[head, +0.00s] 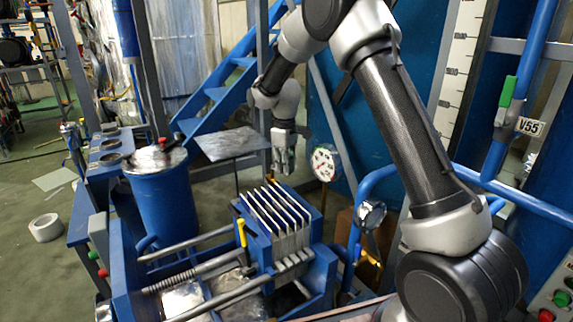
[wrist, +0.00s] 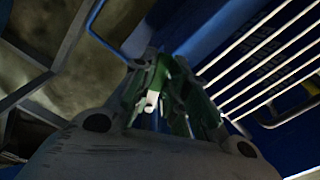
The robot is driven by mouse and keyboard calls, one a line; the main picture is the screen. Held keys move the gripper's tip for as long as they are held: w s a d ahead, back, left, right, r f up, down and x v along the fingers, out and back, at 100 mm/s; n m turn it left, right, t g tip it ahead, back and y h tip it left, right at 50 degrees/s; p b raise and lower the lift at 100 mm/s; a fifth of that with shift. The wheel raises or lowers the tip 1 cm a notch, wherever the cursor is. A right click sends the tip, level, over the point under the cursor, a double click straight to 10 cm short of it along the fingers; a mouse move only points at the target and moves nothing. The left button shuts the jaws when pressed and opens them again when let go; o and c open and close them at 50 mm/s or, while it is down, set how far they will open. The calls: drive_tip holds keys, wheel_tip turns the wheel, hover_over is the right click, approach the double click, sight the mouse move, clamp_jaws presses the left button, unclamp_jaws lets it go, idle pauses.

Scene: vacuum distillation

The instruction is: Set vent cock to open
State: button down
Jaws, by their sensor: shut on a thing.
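My gripper (head: 283,158) hangs fingers-down at the centre of the head view, above and behind the blue plate press. In the wrist view my gripper (wrist: 166,85) is shut on a dark green handle (wrist: 160,76), with a small pale metal piece (wrist: 152,102) between the fingers. This handle may be the vent cock, but its label and lever angle are hidden by the fingers. Another green-handled valve (head: 508,92), beside a tag reading V55, stands far to the right, apart from my gripper.
The blue press with pale plates (head: 278,208) stands below my gripper. A round gauge (head: 324,163) is close on its right. A blue drum (head: 160,200) and a grey flat plate (head: 230,144) are on the left. Blue pipes (head: 470,180) cross the right side.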

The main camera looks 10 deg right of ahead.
drive_tip(key=m, duration=0.1)
drive_tip(key=a+m, duration=0.1)
drive_tip(key=m, duration=0.1)
drive_tip(key=s+m, duration=0.1)
drive_tip(key=shift+a+m, duration=0.3)
drive_tip(key=shift+a, duration=0.05)
drive_tip(key=shift+s+a, duration=0.1)
idle(0.3)
drive_tip(key=c, duration=1.4)
unclamp_jaws()
wheel_tip(320, 180, up, 12)
